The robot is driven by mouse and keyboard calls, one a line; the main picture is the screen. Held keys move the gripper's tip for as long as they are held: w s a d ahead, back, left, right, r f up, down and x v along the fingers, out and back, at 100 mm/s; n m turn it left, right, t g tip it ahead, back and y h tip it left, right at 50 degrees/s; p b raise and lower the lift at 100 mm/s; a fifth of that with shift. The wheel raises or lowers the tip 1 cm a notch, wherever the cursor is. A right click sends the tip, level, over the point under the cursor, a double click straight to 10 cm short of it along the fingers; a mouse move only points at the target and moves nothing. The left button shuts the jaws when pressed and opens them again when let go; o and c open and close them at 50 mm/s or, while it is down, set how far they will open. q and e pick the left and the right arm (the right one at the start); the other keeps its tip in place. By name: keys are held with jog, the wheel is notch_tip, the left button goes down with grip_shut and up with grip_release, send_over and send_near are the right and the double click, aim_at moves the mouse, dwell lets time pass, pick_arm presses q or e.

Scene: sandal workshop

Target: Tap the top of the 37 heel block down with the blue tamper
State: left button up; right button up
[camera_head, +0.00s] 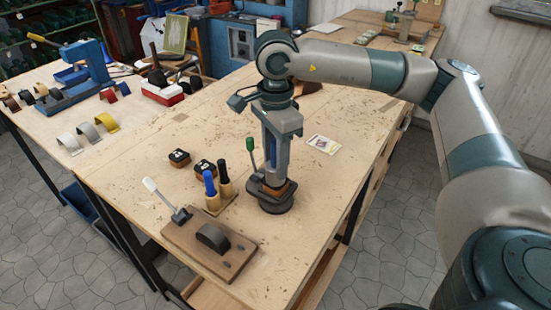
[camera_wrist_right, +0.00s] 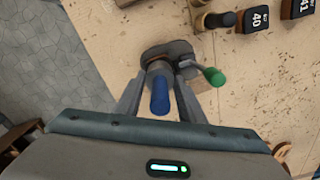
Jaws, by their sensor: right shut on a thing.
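My right gripper (camera_head: 270,178) points straight down over a round dark fixture (camera_head: 269,207). It is shut on the blue tamper, whose blue handle (camera_wrist_right: 160,97) stands between the fingers in the right wrist view and shows as a blue strip in the head view (camera_head: 271,150). A brown block (camera_head: 287,187) sits in the fixture directly under the gripper. Its number is hidden, so I cannot read whether it is the 37 heel block. I cannot tell whether the tamper touches it. A green-handled lever (camera_head: 250,148) rises beside the fixture. My left gripper is not in view.
A stand with a blue-handled tool (camera_head: 209,183) and a black-handled tool (camera_head: 225,180) is left of the fixture. Dark blocks marked 40 (camera_wrist_right: 252,20) and 41 (camera_wrist_right: 296,8) stand beyond. A wooden board (camera_head: 186,240) with a lever is front left. A card (camera_head: 323,144) lies right.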

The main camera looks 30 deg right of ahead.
jog(key=shift+r+p, duration=0.45)
jog(key=shift+r, duration=1.35)
jog(key=shift+r+p, duration=0.7)
jog(key=shift+r, duration=1.3)
